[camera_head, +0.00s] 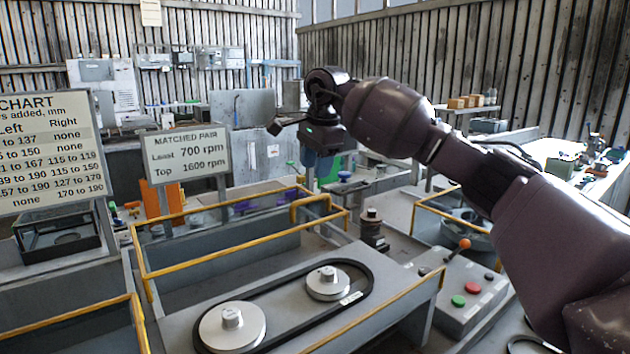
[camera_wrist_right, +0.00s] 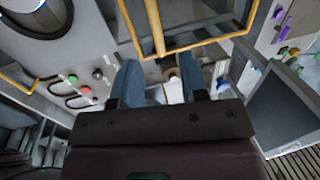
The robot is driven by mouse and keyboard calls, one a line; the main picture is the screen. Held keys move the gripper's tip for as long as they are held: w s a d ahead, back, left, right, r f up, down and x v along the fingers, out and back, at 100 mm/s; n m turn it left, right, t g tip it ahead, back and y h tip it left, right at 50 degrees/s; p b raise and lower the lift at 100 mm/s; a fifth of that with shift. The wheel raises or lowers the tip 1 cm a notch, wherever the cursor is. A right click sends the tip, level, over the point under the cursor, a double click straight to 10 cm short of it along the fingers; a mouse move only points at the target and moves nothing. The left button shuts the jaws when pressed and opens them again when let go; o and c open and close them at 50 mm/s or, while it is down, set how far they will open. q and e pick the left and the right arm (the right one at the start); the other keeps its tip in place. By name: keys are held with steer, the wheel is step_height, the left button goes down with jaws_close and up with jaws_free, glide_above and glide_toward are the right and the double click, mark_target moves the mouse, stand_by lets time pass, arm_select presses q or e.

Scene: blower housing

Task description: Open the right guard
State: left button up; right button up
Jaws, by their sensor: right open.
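My right gripper (camera_head: 318,165) hangs from my arm, which reaches in from the right in the head view. Its two blue fingers (camera_wrist_right: 172,85) are apart in the wrist view, with a small pale cylinder with a brown top (camera_wrist_right: 172,88) seen between and beyond them. It appears empty; contact cannot be told. A yellow-railed grey guard (camera_head: 228,246) stands at the middle of the bench, with a raised yellow bracket (camera_head: 318,207) at its right end, below the gripper in the picture. Another yellow rail (camera_head: 448,216) is at the right. I cannot tell which is the right guard. My left gripper is not in view.
Two pulleys (camera_head: 232,326) and a black belt (camera_head: 372,284) lie in front. A control box (camera_head: 466,294) with green and red buttons and an orange-knobbed lever is at right. A dark cylinder (camera_head: 371,228) and the rpm sign (camera_head: 186,154) stand nearby.

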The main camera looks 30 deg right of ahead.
steer(key=shift+v, duration=2)
